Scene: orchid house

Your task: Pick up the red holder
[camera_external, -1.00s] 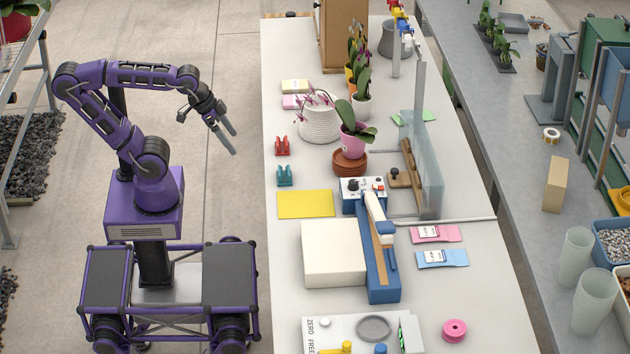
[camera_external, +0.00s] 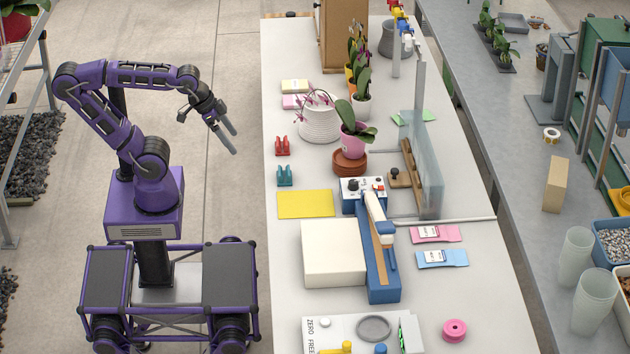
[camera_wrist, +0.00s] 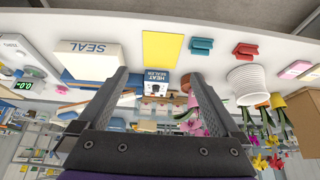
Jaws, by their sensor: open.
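The red holder (camera_external: 282,146) is a small block with two upright prongs near the table's left edge, above a similar teal holder (camera_external: 284,175). In the wrist view the red holder (camera_wrist: 246,49) lies at the upper right, and the teal holder (camera_wrist: 201,46) is left of it. My gripper (camera_external: 233,143) is open and empty, left of the table's edge and apart from the red holder. In the wrist view my gripper (camera_wrist: 160,80) shows two separated fingers with nothing between them.
A yellow mat (camera_external: 305,204), heat sealer (camera_external: 381,250) and white box (camera_external: 333,252) lie nearer the front. A white ribbed pot (camera_external: 319,124) and a pink orchid pot (camera_external: 353,141) on a terracotta saucer (camera_external: 349,168) stand right of the red holder. A glass panel (camera_external: 430,165) stands farther right.

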